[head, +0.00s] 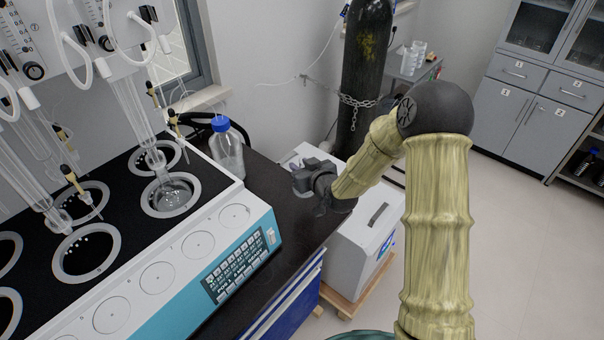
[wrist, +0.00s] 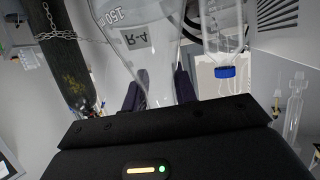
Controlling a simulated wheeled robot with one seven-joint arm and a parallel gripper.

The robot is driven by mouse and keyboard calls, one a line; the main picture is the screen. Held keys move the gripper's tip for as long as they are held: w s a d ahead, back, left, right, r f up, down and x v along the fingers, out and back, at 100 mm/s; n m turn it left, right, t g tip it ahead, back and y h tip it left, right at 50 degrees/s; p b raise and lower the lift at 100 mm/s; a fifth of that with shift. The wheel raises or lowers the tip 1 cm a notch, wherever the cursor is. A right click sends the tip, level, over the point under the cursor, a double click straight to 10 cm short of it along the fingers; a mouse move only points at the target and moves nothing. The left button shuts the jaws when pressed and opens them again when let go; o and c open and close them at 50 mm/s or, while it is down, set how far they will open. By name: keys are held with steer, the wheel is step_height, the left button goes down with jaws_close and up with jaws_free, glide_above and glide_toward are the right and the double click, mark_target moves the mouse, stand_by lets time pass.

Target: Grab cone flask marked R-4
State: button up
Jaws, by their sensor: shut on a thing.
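A clear cone flask marked R-4 (wrist: 140,62) stands out in the wrist view, its label and a 150 graduation upside down there. The two dark fingers of my gripper (wrist: 158,95) lie on either side of its narrow neck and are shut on it. In the head view my gripper (head: 304,176) is by the right end of the black bench. The flask is hard to make out there, with the gripper largely in front of it.
A clear bottle with a blue cap (head: 221,125) stands on the bench left of my gripper. The teal-fronted distiller (head: 232,258) is further left. A chained gas cylinder (head: 366,75) and a grey-white box unit (head: 362,232) are beyond the bench's right edge.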

steer(key=shift+r, duration=1.15)
